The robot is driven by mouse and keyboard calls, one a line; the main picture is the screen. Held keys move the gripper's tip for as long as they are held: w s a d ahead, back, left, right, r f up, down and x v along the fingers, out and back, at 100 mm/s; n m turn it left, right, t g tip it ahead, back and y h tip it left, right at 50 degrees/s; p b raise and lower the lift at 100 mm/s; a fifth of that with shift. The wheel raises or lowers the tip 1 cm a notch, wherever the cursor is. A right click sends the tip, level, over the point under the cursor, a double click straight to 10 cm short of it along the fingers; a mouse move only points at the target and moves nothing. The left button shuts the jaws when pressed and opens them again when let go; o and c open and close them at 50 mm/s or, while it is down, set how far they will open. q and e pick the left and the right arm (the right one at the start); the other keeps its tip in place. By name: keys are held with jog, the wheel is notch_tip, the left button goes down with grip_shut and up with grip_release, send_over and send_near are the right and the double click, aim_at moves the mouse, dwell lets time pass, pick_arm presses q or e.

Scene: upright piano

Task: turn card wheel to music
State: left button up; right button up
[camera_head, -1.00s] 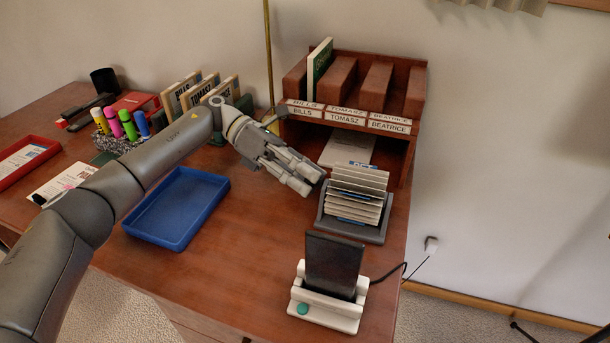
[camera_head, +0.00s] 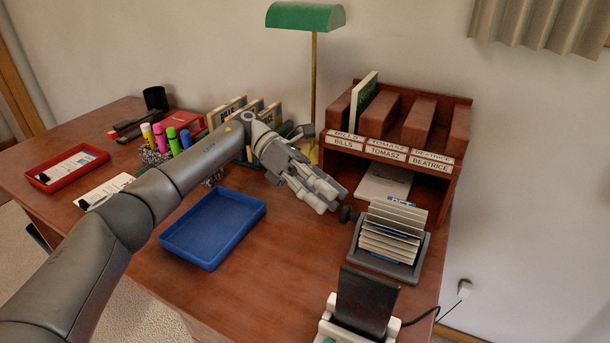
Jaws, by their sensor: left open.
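The card wheel (camera_head: 392,233), a fan of white cards with some blue ones, stands in a dark grey tray-like base near the desk's right side. A dark round knob (camera_head: 347,213) shows at its left side. My left gripper (camera_head: 322,196) is open and empty, to the left of the card wheel and close to the knob. I see no contact between the fingers and the knob. No music label can be read on the cards. My right gripper is not in view.
A wooden sorter (camera_head: 450,168) with name labels stands behind the wheel. A black-screened device (camera_head: 366,300) stands in front. A blue tray (camera_head: 252,208) lies left, with bare desk between. A green lamp (camera_head: 305,16) stands behind my arm.

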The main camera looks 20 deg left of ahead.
pick_arm(q)
jog(key=v, duration=0.8)
jog(key=shift+a, duration=0.1)
